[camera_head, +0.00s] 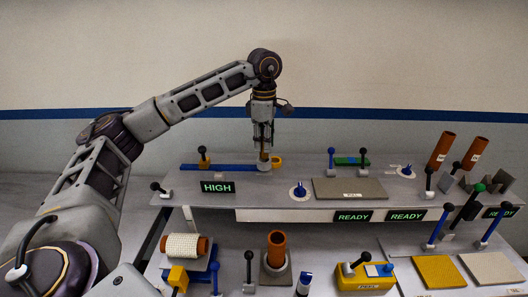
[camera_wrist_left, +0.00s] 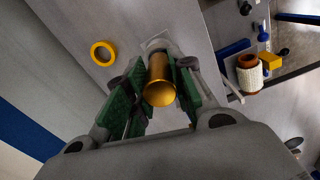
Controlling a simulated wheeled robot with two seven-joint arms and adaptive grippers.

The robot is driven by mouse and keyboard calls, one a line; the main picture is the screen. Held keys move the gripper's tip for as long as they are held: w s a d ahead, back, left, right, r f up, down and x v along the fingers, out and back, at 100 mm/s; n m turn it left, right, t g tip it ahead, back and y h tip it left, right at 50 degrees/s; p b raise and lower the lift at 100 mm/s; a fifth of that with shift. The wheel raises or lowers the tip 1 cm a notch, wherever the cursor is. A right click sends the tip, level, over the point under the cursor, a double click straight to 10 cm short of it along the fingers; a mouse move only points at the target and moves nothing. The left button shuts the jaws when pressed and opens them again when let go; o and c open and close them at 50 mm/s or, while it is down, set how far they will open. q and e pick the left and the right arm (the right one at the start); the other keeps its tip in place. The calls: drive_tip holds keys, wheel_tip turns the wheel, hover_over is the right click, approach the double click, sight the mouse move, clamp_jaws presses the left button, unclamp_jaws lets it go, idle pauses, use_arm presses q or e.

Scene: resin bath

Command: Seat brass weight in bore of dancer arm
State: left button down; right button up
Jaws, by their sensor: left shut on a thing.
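A gold brass weight (camera_wrist_left: 160,82) is held between the green finger pads of my left gripper (camera_head: 264,150), which also shows in the left wrist view (camera_wrist_left: 157,90). In the head view the gripper points down at the right end of a blue bar (camera_head: 225,167) on the raised bench. That bar looks like the dancer arm. A small pale collar (camera_head: 264,166) shows under the fingertips. The bore is hidden by the weight and fingers, and I cannot tell whether the weight is in it or above it. My right gripper is not in view.
A yellow ring (camera_head: 277,161) lies just right of the fingertips. A black-knobbed lever (camera_head: 203,155) stands by the blue bar's left part. A blue dial (camera_head: 299,191) and grey plate (camera_head: 349,189) are further right. A cream-sleeved roll (camera_head: 187,247) sits on the lower bench.

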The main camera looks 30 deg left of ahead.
sight(264, 154)
use_arm(q)
drive_tip(key=shift+f, duration=0.15)
drive_tip(key=shift+f, duration=1.75)
drive_tip(key=shift+s+f, duration=0.1)
drive_tip(key=shift+f, duration=0.65)
drive_tip(key=c, duration=1.2)
unclamp_jaws()
drive_tip(key=shift+c, duration=0.2)
drive_tip(key=shift+r, duration=0.25)
